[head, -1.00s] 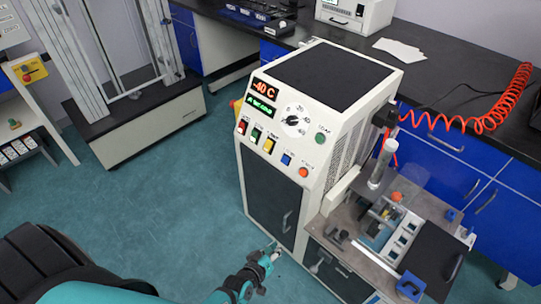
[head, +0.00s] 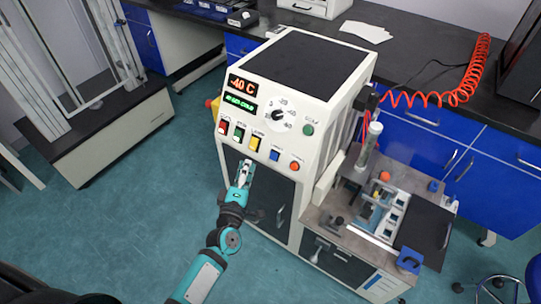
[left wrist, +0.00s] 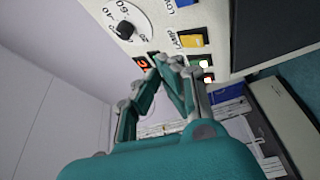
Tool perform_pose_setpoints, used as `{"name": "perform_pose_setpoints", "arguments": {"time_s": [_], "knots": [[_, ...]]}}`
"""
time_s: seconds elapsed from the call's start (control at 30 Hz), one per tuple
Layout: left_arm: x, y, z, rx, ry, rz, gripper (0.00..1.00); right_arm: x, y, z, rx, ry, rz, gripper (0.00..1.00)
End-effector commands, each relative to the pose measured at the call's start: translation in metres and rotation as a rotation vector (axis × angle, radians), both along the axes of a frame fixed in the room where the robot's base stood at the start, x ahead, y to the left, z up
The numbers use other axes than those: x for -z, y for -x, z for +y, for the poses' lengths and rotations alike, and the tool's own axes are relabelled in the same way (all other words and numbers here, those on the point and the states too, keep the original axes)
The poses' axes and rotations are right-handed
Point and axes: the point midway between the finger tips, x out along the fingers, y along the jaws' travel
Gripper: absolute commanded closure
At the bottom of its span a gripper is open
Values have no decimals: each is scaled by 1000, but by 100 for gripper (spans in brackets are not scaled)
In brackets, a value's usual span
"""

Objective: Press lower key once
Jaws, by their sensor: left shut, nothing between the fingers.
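The lower key is the blue key (head: 274,155) on the sloped front panel of the white cabinet (head: 300,120), between the yellow key (head: 255,143) and the orange button (head: 294,166). In the left wrist view the blue key (left wrist: 185,3) is cut by the top edge, with a label starting "LOW" beside it. The yellow key (left wrist: 191,41) is below it there. My left gripper (head: 246,164) is shut and empty, in front of the cabinet just below the panel, left of and below the blue key. Its closed fingertips (left wrist: 170,62) also show in the left wrist view. My right gripper is out of view.
A red key (head: 222,126) and green key (head: 239,134) are left of the yellow one. A dial (head: 279,115) and orange display (head: 242,85) are above. The dark cabinet door has a handle (head: 280,215). A side bench with a clear cylinder (head: 370,145) stands right.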

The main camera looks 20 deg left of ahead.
Motion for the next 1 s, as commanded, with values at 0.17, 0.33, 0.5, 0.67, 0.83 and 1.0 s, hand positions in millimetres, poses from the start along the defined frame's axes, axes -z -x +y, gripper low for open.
{"name": "perform_pose_setpoints", "arguments": {"time_s": [0.17, 0.33, 0.5, 0.67, 0.83, 1.0], "knots": [[1, -1, 0, 1, -1, 1, 100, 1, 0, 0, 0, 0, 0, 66], [8, -10, -4, 0, -1, 0, 100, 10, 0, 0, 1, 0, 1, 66], [20, -29, -11, 0, 0, -1, 100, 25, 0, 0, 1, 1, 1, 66], [31, -48, -17, 0, 0, 1, 100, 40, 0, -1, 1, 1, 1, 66], [38, -64, -23, 0, -2, 0, 100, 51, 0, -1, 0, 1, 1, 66], [41, -72, -26, 1, -3, 1, 100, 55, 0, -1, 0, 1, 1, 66]]}}
